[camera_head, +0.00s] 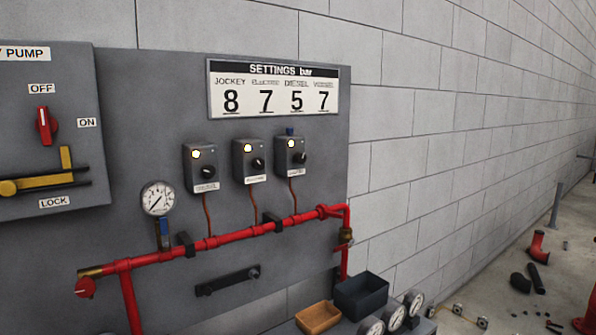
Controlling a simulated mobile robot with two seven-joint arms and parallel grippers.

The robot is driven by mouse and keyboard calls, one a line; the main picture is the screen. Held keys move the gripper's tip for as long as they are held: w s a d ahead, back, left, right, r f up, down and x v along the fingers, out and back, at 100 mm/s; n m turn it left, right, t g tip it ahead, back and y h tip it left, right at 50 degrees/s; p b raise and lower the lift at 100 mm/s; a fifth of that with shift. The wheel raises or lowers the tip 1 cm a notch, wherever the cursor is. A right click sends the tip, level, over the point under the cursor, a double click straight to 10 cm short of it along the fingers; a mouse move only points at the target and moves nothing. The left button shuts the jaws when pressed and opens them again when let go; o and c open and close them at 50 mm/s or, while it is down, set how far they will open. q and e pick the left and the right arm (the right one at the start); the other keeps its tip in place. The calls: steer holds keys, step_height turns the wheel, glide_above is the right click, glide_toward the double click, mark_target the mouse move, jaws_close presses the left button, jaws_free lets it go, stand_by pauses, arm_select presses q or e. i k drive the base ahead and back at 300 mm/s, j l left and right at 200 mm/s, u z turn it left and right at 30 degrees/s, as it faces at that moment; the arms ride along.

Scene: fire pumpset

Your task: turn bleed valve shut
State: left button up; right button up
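A red pipe (240,235) runs across the grey panel. A red knob (85,288) sits at its left end, below a brass end piece (90,272). A small valve with a blue handle (164,235) sits under the round gauge (158,198), its handle upright. A brass fitting (345,236) is on the downpipe at the right. No label shows which of these is the bleed valve, and I cannot tell whether any is open or shut. Neither of my grippers is in view.
Three switch boxes with lit lamps, one of them the middle box (249,161), hang under the settings sign (273,90). A dark bin (361,295), a tan tray (318,317) and several gauges stand below. Red pipe parts (537,244) lie on the floor at right.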

mark_target(84, 288)
steer(key=u, duration=1.3)
